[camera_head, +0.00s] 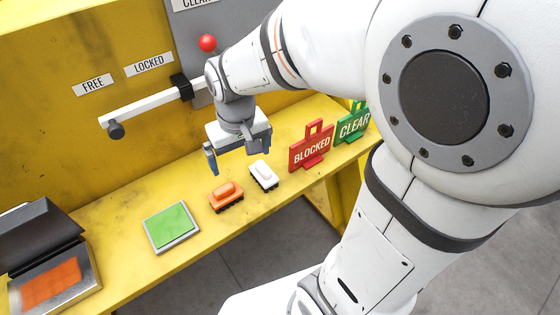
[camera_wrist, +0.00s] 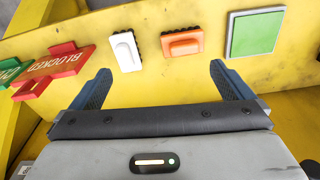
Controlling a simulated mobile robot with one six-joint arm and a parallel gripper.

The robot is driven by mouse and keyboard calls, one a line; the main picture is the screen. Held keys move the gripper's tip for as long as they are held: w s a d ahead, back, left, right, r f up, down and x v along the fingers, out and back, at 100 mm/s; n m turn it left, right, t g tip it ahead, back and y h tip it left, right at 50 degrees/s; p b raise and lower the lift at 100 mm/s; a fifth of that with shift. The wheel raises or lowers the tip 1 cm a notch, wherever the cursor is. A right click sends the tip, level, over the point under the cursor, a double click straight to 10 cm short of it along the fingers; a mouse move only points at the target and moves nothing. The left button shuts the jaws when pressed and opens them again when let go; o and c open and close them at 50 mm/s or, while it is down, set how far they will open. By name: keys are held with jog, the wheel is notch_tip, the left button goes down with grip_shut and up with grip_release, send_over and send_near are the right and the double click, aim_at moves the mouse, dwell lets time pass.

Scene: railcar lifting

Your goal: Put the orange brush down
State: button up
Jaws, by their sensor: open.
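The orange brush (camera_head: 226,195) sits on the yellow bench, between a white brush (camera_head: 264,175) and a green pad (camera_head: 171,227). In the wrist view the orange brush (camera_wrist: 183,42) lies ahead of my open fingers, bristle side down, with nothing gripping it. My gripper (camera_head: 239,158) is open and empty, above and behind the brushes in the head view. In the wrist view my gripper (camera_wrist: 160,85) shows both blue fingertips spread apart, clear of the brush.
A red BLOCKED sign (camera_head: 311,148) and a green CLEAR sign (camera_head: 353,123) stand at the right. An open box with an orange pad (camera_head: 51,285) is at the left. A white lever (camera_head: 143,108) juts from the back wall. Bare bench lies between the green pad and the box.

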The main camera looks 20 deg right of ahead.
jog(key=s+d+r+m+t, duration=0.2)
jog(key=s+d+r, duration=0.2)
jog(key=s+d, duration=0.3)
jog(key=shift+s+r, duration=0.15)
jog(key=shift+s, duration=0.9)
jog(key=shift+d, duration=0.1)
jog(key=shift+c, duration=0.3)
